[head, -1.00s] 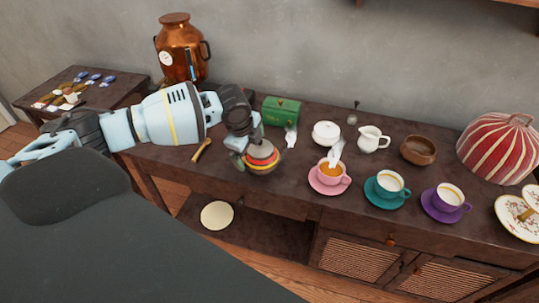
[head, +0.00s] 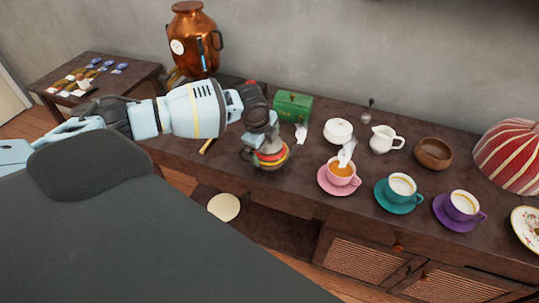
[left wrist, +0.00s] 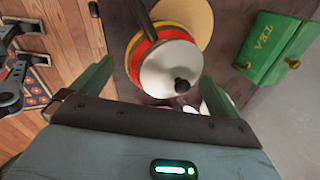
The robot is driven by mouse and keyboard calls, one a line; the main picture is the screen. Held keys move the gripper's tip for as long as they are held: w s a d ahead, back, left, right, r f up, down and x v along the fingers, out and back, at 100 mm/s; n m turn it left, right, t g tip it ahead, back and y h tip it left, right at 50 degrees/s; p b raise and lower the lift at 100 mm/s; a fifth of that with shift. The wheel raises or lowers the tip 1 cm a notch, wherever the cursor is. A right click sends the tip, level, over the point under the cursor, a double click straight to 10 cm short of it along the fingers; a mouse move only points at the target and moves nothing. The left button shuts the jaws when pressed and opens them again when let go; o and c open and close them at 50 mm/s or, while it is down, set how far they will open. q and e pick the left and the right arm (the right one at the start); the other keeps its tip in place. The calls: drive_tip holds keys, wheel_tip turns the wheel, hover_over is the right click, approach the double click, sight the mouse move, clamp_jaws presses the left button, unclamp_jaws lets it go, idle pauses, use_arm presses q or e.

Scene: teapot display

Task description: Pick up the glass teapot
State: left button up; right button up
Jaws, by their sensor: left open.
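The teapot (head: 270,160) stands on the dark sideboard, with red and yellow bands around its body. In the left wrist view the teapot (left wrist: 168,62) shows a pale grey lid with a black knob, and a grey spout or handle at its upper left. My left gripper (head: 262,142) is above it, pointing down, and hides part of its top. In the left wrist view my left gripper (left wrist: 157,88) is open, one finger on each side of the lid, with nothing gripped. Whether the fingers touch the teapot, I cannot tell. My right gripper is not in view.
A green tea box (head: 293,106) stands close behind the teapot. A copper urn (head: 194,42) stands behind my arm. Bare wood lies at the front edge.

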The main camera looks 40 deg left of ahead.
use_arm(q)
drive_tip(key=x, duration=0.4)
drive_tip(key=shift+d, duration=0.1)
drive_tip(key=shift+c, duration=0.4)
drive_tip(key=c, duration=0.5)
drive_tip(key=shift+w+r, duration=0.1)
drive_tip(key=c, duration=0.6)
drive_tip(key=shift+r, duration=0.15)
